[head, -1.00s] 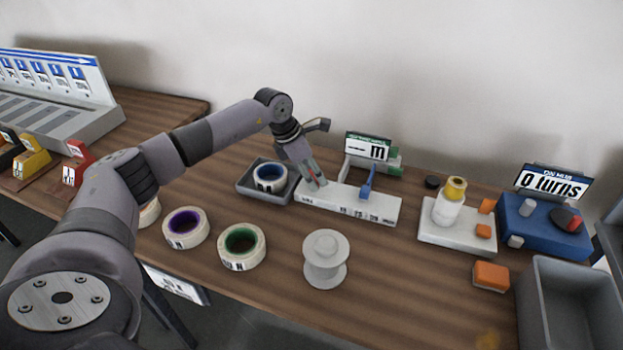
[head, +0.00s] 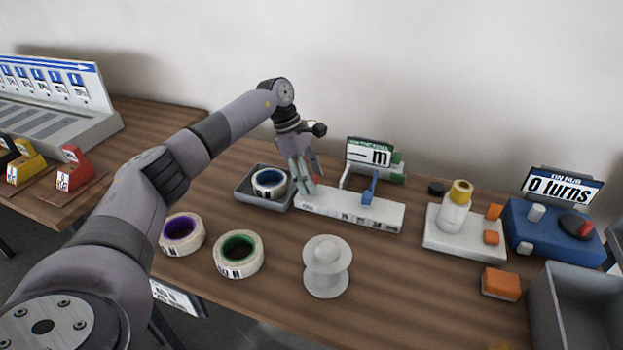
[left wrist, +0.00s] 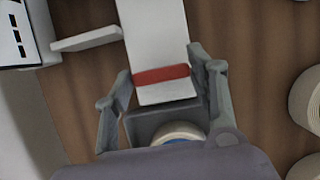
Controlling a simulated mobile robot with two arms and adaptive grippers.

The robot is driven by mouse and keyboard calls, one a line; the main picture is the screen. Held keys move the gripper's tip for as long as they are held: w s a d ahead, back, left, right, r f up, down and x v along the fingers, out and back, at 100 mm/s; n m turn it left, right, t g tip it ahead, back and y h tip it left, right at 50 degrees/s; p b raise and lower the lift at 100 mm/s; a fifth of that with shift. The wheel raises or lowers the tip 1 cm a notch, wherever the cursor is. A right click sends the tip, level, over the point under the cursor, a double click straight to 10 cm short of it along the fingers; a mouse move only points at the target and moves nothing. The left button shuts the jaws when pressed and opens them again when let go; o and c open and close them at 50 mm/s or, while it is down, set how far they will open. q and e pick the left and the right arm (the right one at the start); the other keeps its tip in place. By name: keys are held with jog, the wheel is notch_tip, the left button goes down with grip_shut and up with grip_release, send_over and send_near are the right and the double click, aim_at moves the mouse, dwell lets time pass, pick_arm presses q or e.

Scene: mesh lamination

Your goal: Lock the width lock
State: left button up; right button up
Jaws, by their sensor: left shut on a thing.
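The width gauge is a long white block (head: 350,208) with printed marks on its front face and a blue upright lever (head: 371,188) on it. A small red bar (left wrist: 161,75), which looks like the width lock, lies across the block's left end. My left gripper (head: 308,184) points down at that end. The fingers partly hide the red bar in the head view. My right gripper does not show.
A grey tray (head: 245,198) with a blue-cored roll (head: 269,182) is close left of the gripper. A sign (head: 369,153) stands behind the block. Tape rolls (head: 239,255) and a white spool (head: 327,267) stand in front. The wood between block and spool is clear.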

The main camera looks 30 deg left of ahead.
pick_arm(q)
jog(key=shift+w+r, duration=0.1)
dwell(0.4)
jog(key=o, duration=1.1)
jog(key=shift+o, duration=0.2)
jog(key=v, duration=1.2)
